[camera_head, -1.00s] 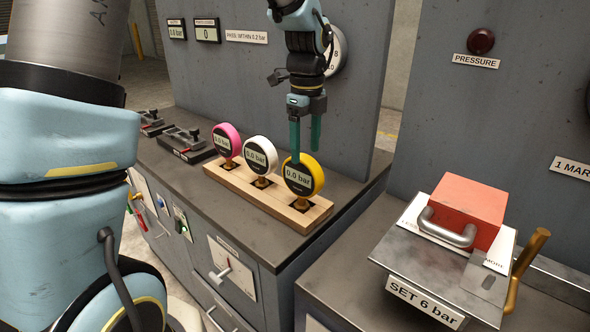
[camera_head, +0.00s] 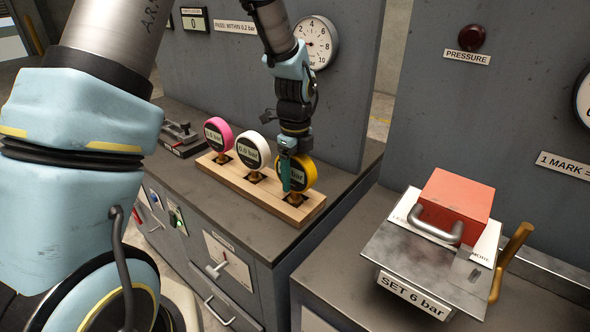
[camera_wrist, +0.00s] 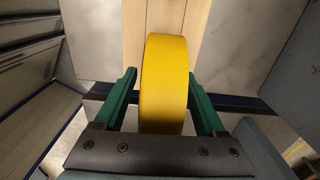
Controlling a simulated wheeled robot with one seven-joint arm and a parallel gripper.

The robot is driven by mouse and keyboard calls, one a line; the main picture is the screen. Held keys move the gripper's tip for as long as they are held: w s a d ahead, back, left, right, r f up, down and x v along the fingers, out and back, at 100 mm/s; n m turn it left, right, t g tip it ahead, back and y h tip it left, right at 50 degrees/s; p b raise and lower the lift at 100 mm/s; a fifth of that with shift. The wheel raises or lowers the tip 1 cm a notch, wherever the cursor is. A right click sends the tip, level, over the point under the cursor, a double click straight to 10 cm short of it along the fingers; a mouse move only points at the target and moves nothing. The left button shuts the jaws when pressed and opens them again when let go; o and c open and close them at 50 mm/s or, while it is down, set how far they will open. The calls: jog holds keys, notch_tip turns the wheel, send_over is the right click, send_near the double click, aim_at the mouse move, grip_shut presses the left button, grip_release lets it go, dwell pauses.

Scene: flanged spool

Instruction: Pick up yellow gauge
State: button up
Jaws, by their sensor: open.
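The yellow gauge (camera_head: 302,183) stands upright in the right-hand place of a wooden rack, its dial partly hidden by a finger. My gripper (camera_head: 291,175) is at the gauge, pointing down, with its green fingers beside it. In the wrist view the yellow gauge (camera_wrist: 164,80) lies edge-on between the two open fingers of my gripper (camera_wrist: 163,90). A gap shows near its left side, and the right finger is close to its right side; contact cannot be told.
The wooden rack (camera_head: 228,177) also holds a white gauge (camera_head: 253,150) and a pink gauge (camera_head: 218,134) to the left. A grey panel with a round dial (camera_head: 318,43) rises behind.

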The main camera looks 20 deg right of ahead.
jog(key=shift+f, duration=0.4)
grip_shut()
dwell(0.4)
